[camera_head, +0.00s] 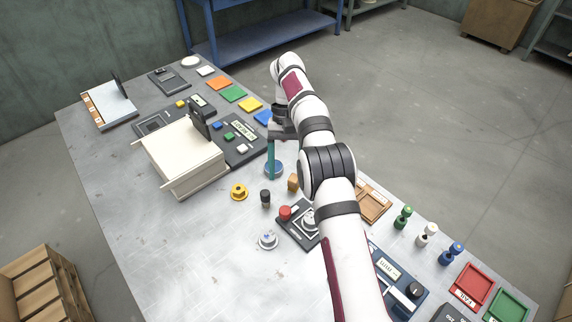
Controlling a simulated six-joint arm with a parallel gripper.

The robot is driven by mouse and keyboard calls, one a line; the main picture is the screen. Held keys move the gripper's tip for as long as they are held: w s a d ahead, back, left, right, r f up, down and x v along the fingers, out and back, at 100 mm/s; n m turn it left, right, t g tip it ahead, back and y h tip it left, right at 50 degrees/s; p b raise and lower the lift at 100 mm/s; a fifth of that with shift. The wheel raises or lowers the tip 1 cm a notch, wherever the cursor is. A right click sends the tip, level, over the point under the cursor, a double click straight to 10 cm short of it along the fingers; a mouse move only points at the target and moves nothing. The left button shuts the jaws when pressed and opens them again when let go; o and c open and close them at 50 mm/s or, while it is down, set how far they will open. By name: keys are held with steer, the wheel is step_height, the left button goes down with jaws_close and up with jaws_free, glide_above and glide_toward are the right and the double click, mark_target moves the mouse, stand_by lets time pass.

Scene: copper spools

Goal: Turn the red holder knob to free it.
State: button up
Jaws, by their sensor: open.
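A red knob (285,212) stands at the left edge of a dark holder plate (297,235) on the grey table. A silver round part (308,218) sits on that plate, partly hidden behind my arm. My gripper (278,136) is open and points down above the table, behind and above the red knob and well apart from it. A teal upright post (270,158) rises from a blue round base (275,171) just under my gripper. I cannot tell whether my fingers touch the post.
A cream box (182,160) is to the left. The table's front left is clear.

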steer(key=shift+v, duration=0.9)
steer(key=s+d+r+m+t, duration=0.1)
steer(key=s+d+r, duration=0.35)
steer(key=r, duration=0.25)
steer(key=s+d+r+m, duration=0.1)
steer(key=s+d+r, duration=0.2)
steer(key=s+r, duration=0.3)
steer(key=s+d+f+m+t+y, duration=0.1)
steer(key=s+f+m, duration=0.1)
steer(key=s, duration=1)
steer(key=s+d+f+m+t, duration=0.1)
steer(key=s+f, duration=0.3)
steer(key=s, duration=0.8)
steer(key=shift+m+t+y, duration=0.4)
steer(key=shift+t, duration=0.2)
steer(key=shift+d+f, duration=0.1)
